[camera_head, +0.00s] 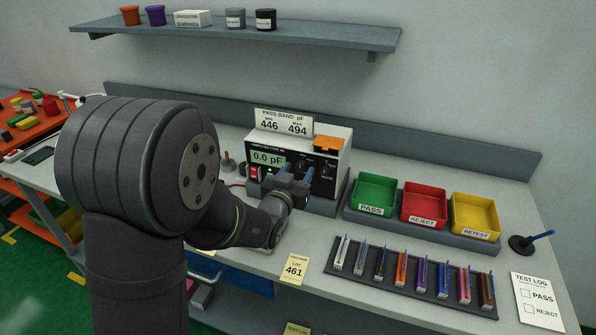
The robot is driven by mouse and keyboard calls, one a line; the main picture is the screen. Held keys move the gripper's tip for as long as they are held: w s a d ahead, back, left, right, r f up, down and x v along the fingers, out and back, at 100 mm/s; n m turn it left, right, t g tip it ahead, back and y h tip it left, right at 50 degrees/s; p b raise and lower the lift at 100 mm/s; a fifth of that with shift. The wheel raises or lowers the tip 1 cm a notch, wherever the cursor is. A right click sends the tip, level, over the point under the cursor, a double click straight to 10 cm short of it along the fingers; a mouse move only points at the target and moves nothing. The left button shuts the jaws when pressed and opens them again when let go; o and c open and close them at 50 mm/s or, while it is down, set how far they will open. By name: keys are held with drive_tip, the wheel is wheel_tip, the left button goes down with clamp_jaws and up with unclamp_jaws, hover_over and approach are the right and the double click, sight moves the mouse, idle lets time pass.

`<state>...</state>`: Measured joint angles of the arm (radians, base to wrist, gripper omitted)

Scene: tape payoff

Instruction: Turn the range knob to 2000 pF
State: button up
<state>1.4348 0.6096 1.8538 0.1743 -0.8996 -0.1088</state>
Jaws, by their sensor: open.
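The capacitance meter (336,149) stands at the back middle of the bench. Its display (267,158) reads 0.0 pF. A red switch (254,172) sits below the display at the left. The dark right part of the front panel (327,167) carries the controls, but the range knob and its setting are too small and partly hidden to tell. My gripper (303,180) is in front of the panel, fingers pointing at it, and is open. I cannot tell whether the fingers are around a knob or short of it.
Green PASS (371,211), red REJECT (422,219) and yellow RETEST (476,235) bins stand to the right. A dark tray (434,290) of several components lies in front of them. A card (283,114) on the meter reads 446 to 494. A lot card (294,268) lies near the front edge.

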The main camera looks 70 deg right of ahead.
drive_tip(key=shift+d, duration=0.45)
drive_tip(key=shift+c, duration=0.2)
drive_tip(key=c, duration=0.9)
drive_tip(key=shift+m, duration=0.3)
drive_tip(key=m, duration=0.5)
drive_tip(key=shift+s, duration=0.1)
drive_tip(key=m, duration=0.6)
drive_tip(key=shift+f, duration=0.1)
